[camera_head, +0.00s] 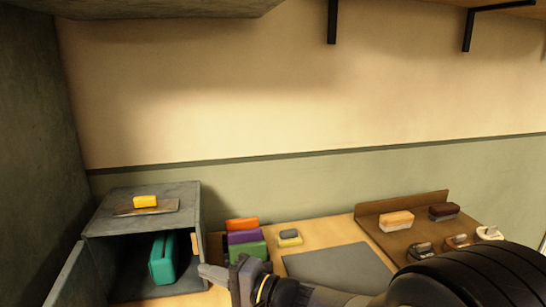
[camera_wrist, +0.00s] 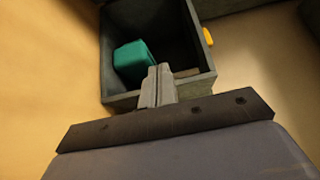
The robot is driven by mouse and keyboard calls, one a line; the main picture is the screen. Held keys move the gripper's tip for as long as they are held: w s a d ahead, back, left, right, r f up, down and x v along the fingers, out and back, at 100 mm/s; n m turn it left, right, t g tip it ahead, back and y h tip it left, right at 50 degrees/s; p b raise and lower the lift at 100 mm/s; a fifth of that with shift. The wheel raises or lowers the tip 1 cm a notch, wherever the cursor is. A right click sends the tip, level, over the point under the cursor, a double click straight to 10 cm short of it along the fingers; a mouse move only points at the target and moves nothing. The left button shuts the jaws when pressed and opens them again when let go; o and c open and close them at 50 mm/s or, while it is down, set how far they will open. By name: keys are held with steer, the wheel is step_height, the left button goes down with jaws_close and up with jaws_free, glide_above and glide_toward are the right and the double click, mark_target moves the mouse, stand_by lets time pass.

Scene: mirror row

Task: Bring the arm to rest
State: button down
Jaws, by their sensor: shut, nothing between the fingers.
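My gripper (camera_head: 222,274) is shut and empty, low in the middle of the head view, in front of the grey box's right side. In the wrist view, my gripper (camera_wrist: 159,72) has its fingers together, in front of the box's open front. The arm reaches in from the lower right of the head view.
The grey open-fronted box (camera_head: 191,212) holds a teal object (camera_head: 162,258); a yellow block (camera_head: 145,202) lies on top. Orange (camera_head: 242,224), purple and green blocks stand right of it. A grey mat (camera_head: 335,268) is bare. A brown tray (camera_head: 372,229) holds several items. A shelf hangs above.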

steer(key=shift+w+a+n+g+y+p, duration=0.1)
steer(key=shift+w+n+g+y+p, duration=0.1)
steer(key=shift+w+n+g+p, duration=0.4)
steer(key=shift+w+a+n+g+y+p, duration=0.15)
steer(key=shift+w+g+p, duration=0.25)
steer(key=shift+w+p, duration=0.5)
steer(key=shift+s+d, duration=0.1)
steer(key=shift+d, duration=0.1)
